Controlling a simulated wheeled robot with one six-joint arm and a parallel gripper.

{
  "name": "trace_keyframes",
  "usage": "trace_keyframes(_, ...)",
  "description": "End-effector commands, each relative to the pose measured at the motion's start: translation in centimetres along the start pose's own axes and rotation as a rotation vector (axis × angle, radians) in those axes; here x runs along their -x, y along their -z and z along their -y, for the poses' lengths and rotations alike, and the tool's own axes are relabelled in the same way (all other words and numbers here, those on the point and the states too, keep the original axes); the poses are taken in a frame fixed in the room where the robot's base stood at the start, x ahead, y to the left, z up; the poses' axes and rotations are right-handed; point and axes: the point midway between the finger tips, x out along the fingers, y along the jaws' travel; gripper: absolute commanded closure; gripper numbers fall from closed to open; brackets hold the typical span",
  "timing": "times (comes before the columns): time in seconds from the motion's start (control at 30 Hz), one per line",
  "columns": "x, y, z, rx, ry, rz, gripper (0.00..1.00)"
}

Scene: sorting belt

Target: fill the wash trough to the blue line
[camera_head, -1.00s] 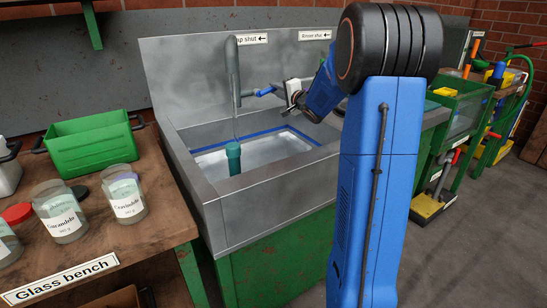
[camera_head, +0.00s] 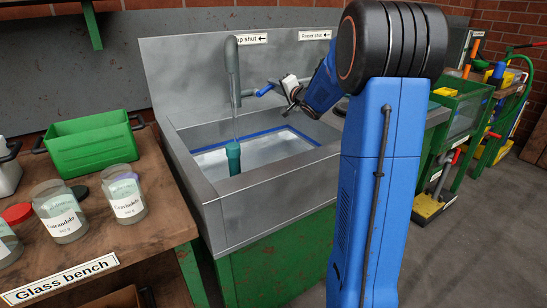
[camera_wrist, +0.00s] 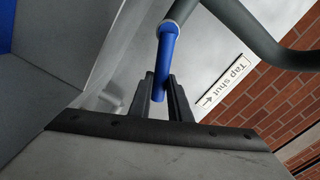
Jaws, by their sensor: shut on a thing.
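The steel wash trough (camera_head: 250,192) holds pale, clear water (camera_head: 262,152). A blue line (camera_head: 250,138) runs around its inner wall, with the water close to it; I cannot tell the exact gap. The grey tap (camera_head: 232,70) stands over the trough and a thin stream falls from its spout. A green upright pipe (camera_head: 234,158) stands in the water under the stream. The tap's blue lever (camera_head: 264,90) points sideways. My gripper (camera_head: 286,94) is at the lever. In the wrist view, the blue lever (camera_wrist: 164,60) sits between the dark fingers of my gripper (camera_wrist: 162,88), which is shut on it.
A "Tap shut" sign (camera_wrist: 230,78) has an arrow pointing left. A "Rinse shut" sign (camera_head: 314,35) is farther right. The glass bench (camera_head: 150,215) at left carries labelled jars (camera_head: 124,198) and a green crate (camera_head: 92,145). Green stands (camera_head: 462,110) are at right.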

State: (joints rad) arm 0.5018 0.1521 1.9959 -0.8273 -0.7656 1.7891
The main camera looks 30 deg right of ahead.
Motion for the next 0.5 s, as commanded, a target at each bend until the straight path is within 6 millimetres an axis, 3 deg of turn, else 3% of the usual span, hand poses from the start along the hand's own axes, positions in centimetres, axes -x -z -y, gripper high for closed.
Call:
trace_keyframes(0.33, 0.0, -0.1, 0.3, 0.035, 0.001, 0.002, 1.00)
trace_keyframes(0.5, 0.0, -0.3, 1.2, 0.150, 0.002, 0.002, 1.00)
